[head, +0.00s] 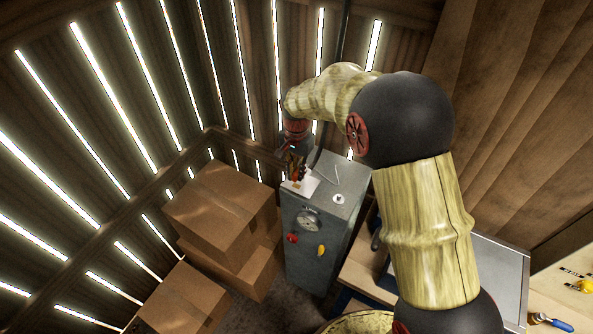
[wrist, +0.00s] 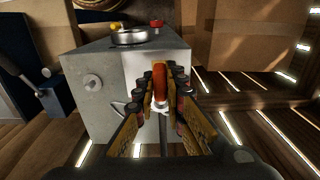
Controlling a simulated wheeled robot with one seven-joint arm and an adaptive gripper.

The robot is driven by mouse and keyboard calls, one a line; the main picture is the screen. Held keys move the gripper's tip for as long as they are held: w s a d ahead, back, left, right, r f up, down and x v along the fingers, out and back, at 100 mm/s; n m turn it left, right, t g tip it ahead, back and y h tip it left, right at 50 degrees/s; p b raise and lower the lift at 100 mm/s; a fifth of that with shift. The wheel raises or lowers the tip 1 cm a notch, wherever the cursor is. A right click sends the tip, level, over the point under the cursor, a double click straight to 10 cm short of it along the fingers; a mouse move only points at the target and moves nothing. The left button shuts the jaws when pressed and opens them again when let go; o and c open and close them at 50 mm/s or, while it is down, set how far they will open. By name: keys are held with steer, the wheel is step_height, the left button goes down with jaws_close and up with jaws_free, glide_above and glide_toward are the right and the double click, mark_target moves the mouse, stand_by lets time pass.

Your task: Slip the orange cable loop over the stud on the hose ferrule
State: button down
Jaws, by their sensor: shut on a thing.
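My gripper (wrist: 160,92) points down over the top of a grey cabinet (wrist: 95,105) in the wrist view. In the head view, my gripper (head: 296,172) is at the cabinet's far left corner, above a pale plate (head: 309,186). The fingers are closed around an orange-red upright piece (wrist: 160,76), which looks like part of the orange cable loop. A small white part (wrist: 161,108) shows just below it between the fingers, with a thin grey rod (wrist: 163,135) under that. The loop's opening is hidden. I cannot make out the stud or the hose ferrule for certain.
The cabinet front (head: 312,245) carries a gauge (head: 308,219), a red knob (head: 292,238) and a yellow handle (head: 321,250). A round disc (head: 338,199) and a thin bent wire (head: 331,173) are on its top. Cardboard boxes (head: 215,215) stand at left. Slatted walls are close behind.

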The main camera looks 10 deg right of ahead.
steer(key=shift+f, duration=0.4)
steer(key=shift+f, duration=0.1)
steer(key=shift+f+b, duration=0.6)
steer(key=shift+f, duration=0.3)
steer(key=shift+f, duration=0.1)
steer(key=shift+f, duration=0.35)
steer(key=c, duration=1.9)
jaws_free()
steer(key=shift+o, duration=0.7)
